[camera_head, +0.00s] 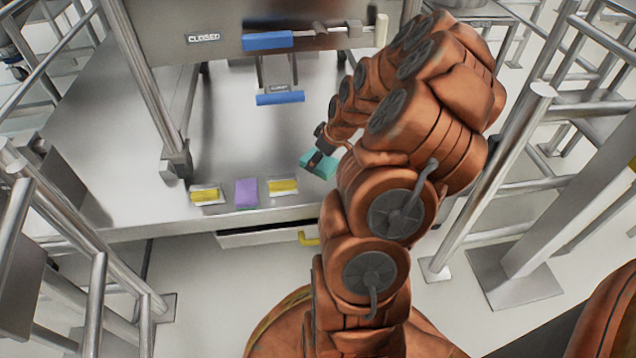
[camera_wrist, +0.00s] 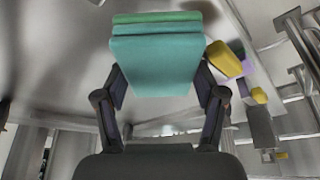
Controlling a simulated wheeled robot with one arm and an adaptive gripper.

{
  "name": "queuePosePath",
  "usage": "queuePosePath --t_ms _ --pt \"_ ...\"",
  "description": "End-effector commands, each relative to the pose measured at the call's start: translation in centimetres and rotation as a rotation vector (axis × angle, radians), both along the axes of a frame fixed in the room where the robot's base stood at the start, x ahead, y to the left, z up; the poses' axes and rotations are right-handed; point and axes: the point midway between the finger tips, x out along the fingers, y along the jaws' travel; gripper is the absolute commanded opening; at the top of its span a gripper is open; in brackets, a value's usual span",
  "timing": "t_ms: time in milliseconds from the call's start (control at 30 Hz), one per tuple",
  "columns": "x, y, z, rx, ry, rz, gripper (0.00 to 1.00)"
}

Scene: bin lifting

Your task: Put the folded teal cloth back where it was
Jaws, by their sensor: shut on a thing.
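The folded teal cloth (camera_head: 317,164) is in my gripper (camera_head: 320,155), near the front right part of the metal table. In the wrist view the cloth (camera_wrist: 156,62) shows as a stack of folded layers between the two fingers of my gripper (camera_wrist: 158,88). The fingers are shut on its sides. The cloth appears to be held above the table top, but the exact height is hard to tell. My arm hides part of the table to the right of the cloth.
On the table's front edge stand a yellow item in a holder (camera_head: 206,195), a purple block (camera_head: 246,193) and another yellow item (camera_head: 283,187). A panel with blue handles (camera_head: 268,41) stands behind. Metal rails (camera_head: 500,170) flank the right.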

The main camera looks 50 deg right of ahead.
Motion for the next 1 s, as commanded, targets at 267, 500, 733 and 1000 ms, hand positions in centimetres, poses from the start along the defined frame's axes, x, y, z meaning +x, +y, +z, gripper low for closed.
queuePosePath --t_ms 267,500,733,1000 --pt "0.0 0.2 -4.9 0.003 0.003 0.002 0.37" --pt "0.0 0.2 -6.8 0.002 0.002 0.002 0.37" --pt "-0.1 0.2 -9.2 0.003 0.003 0.002 0.37" --pt "0.0 0.1 -9.1 0.001 0.001 0.002 0.37"
